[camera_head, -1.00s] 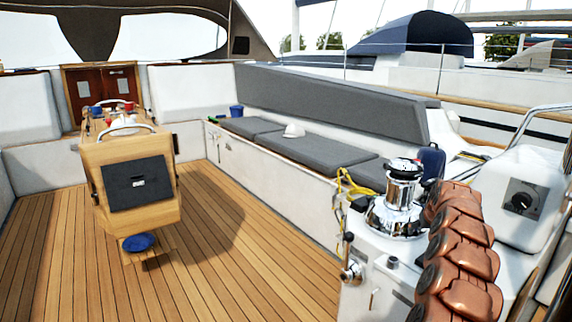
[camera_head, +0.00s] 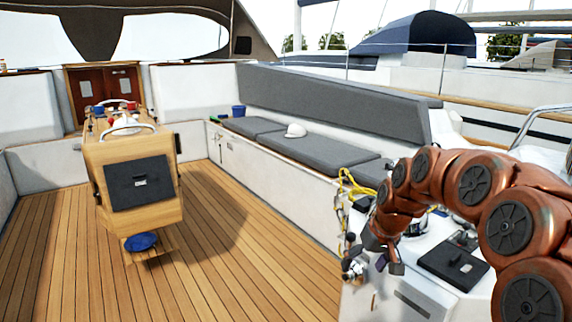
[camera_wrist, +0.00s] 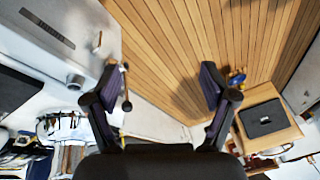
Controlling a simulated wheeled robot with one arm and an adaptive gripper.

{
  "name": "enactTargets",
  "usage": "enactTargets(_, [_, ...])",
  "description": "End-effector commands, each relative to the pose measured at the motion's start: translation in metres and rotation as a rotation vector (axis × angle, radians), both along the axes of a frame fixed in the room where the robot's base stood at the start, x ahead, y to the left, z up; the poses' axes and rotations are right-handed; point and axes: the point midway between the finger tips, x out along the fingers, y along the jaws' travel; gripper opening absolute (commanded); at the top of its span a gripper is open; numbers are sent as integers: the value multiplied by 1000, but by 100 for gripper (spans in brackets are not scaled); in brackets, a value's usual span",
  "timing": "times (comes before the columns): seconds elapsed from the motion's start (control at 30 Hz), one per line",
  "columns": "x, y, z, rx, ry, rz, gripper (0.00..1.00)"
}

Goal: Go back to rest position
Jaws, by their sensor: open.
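My gripper (camera_head: 378,255) is at the end of my copper-coloured arm, low at the right in the head view, beside the white winch console (camera_head: 405,295). In the wrist view my gripper (camera_wrist: 163,98) has its two dark fingers wide apart with nothing between them. Beyond the fingers lies the wooden deck (camera_wrist: 185,50). The lever with a dark knob (camera_wrist: 126,100) shows just beside the left finger; I cannot tell whether they touch.
A wooden cockpit table (camera_head: 107,160) stands at the left, with a blue round object (camera_head: 141,242) at its foot. Grey cushions (camera_head: 320,150) line the bench, with a white cap (camera_head: 296,131) on them. A yellow rope (camera_head: 350,185) hangs near the console. The middle deck (camera_head: 225,260) is clear.

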Motion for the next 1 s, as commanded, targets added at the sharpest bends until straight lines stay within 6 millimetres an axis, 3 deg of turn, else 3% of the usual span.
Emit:
enactTargets(0.03, [-20,7,1,-4,23,10,84])
enactTargets(0.3, [-122,26,-3,-50,147,36,84])
enactTargets(0.7, [-281,23,-27,-145,349,-7,84])
enactTargets(1.0, [-362,10,-43,-192,450,-67,84])
